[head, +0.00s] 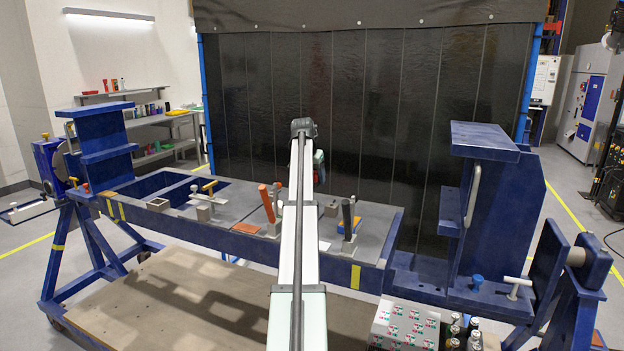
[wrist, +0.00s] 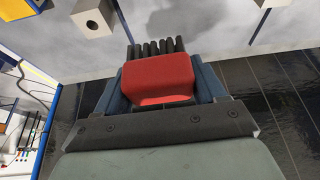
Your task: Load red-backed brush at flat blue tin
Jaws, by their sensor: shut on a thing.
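The red-backed brush (wrist: 158,78) is held between the blue fingers of my gripper (wrist: 160,85) in the wrist view. Its dark bristles (wrist: 158,47) point away from the wrist, toward a grey surface. My gripper is shut on it.
Orange-handled (head: 267,203) and black-handled (head: 347,217) clamps stand on the bench on either side of my arm. A square grey block (wrist: 95,17) shows near the brush in the wrist view. A large blue upright (head: 500,210) stands at right.

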